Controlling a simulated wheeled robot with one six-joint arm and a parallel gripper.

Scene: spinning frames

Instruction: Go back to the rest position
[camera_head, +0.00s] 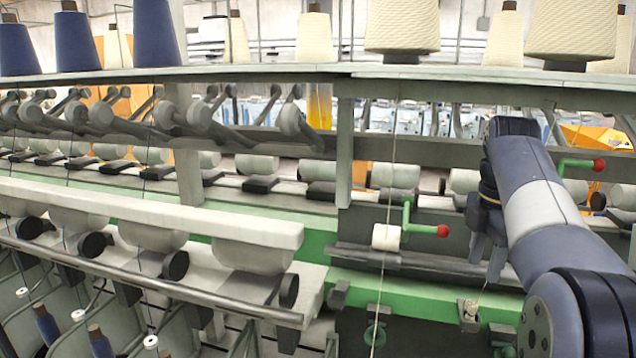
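My gripper (486,252) hangs at the end of my grey and blue arm on the right side of the head view. Its fingers point down in front of the spinning frame, to the right of a green lever with a red knob (443,231). The fingers are dark and small, and I cannot tell whether they are open or shut. I see no object clearly held between them. A thin thread runs below the fingers toward a small pale fitting (468,310).
A shelf (290,73) with white and blue yarn cones runs across the top. A white roller (386,237) sits beside the green lever. A second red-knobbed lever (598,165) is close to my arm at right. The white beam (150,212) and bobbins fill the left.

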